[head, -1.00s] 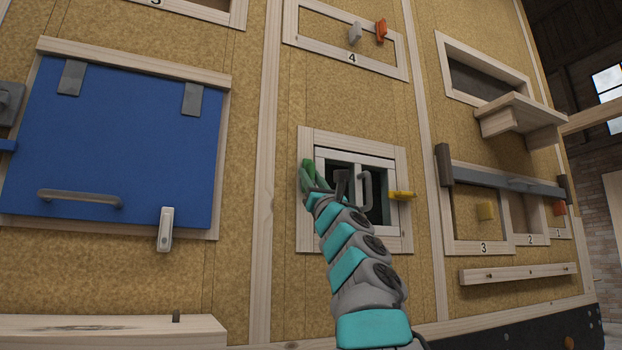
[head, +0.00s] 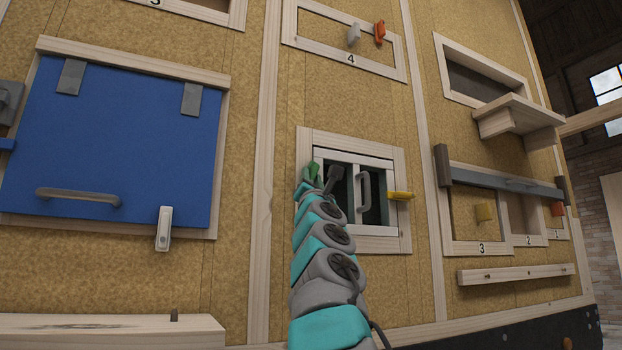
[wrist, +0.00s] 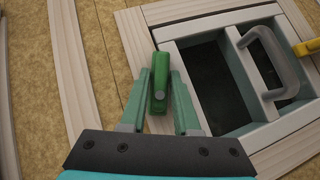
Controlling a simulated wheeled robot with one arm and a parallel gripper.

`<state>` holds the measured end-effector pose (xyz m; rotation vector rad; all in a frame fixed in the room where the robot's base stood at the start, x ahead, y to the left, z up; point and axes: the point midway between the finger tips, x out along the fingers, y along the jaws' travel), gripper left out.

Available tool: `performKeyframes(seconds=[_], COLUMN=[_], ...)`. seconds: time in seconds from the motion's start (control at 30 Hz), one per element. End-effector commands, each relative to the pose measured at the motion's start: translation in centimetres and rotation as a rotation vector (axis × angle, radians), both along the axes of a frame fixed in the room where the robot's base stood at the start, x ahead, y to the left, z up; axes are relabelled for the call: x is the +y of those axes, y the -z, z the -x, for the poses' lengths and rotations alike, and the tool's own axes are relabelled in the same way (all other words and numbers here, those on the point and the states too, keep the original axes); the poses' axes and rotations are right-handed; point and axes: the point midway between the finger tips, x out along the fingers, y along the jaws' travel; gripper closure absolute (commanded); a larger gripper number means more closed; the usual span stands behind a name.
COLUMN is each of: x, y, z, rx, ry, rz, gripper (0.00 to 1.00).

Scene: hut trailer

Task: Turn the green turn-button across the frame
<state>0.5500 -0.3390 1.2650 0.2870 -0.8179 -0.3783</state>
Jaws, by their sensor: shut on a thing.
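The green turn-button (head: 311,171) is on the left upright of a pale wooden frame (head: 401,157). In the wrist view the green turn-button (wrist: 160,84) lies between my two fingers, roughly lengthwise along the upright, beside the edge of the white panel. My gripper (wrist: 162,92) is shut on it, one finger on each side. In the head view my gripper (head: 309,184) covers the button's lower part. The white two-pane panel (head: 347,157) sits inside the frame, with a grey handle (head: 364,191) on its middle bar.
A yellow turn-button (head: 400,196) lies sideways on the frame's right upright. A blue hatch (head: 120,140) with a grey handle is at left. A wooden shelf (head: 519,108) and a grey bar (head: 500,178) stick out at right.

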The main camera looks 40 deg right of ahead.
Motion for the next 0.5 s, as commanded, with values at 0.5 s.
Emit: performKeyframes(seconds=[0.5], x=[-0.11], y=[-0.53], z=[0.13], rx=[-0.069], ry=[-0.003], rz=[-0.274], gripper=[1.0])
